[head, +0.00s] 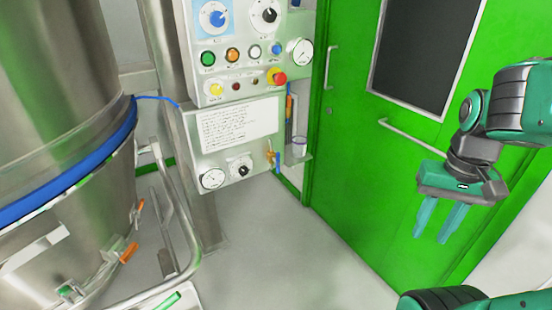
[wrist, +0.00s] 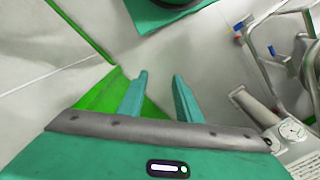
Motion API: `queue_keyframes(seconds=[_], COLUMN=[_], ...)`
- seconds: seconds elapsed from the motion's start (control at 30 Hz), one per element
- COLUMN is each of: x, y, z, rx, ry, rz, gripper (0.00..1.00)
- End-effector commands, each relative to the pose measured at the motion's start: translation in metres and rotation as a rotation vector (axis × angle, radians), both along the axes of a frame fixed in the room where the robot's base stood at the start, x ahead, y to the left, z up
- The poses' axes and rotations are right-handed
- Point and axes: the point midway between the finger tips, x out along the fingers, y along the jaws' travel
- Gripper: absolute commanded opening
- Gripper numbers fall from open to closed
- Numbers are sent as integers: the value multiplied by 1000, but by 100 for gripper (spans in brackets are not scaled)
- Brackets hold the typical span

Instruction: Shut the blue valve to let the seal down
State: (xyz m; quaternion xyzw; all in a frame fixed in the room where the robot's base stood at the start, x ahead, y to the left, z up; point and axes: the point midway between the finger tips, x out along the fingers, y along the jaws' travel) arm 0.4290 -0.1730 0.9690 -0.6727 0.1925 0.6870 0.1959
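A small brass fitting with a blue handle (head: 277,161), which looks like the blue valve, is on the right edge of the lower steel panel (head: 225,171). It is too small to tell how its handle is turned. A blue seal band (head: 75,176) runs around the large steel vessel (head: 60,100) at the left. A thin blue hose (head: 157,98) runs from the band towards the panel. My gripper (head: 431,239) is open and empty in front of the green door, well to the right of the valve. Its spread fingers (wrist: 160,76) also show in the wrist view.
The upper panel (head: 240,62) carries knobs, buttons and a red emergency stop (head: 276,77). The green door (head: 400,140) has protruding handles. A bent steel rail (head: 182,225) stands beside the vessel. The grey floor (head: 285,255) between them is clear.

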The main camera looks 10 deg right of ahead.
Motion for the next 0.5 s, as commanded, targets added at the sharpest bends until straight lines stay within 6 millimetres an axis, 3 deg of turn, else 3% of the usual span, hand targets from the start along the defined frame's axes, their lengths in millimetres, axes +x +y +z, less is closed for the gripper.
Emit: queue_keyframes(seconds=[0.1, 0.23, 0.37, 0.5], x=[-8, 13, 59, 119], y=[0, 0, 5, 18], z=[4, 0, -11, -31], rx=[-1, -8, -13, 2], ry=[-16, -32, -75, -148], rz=[14, 101, 280, 511], gripper=[31, 31, 31, 31])
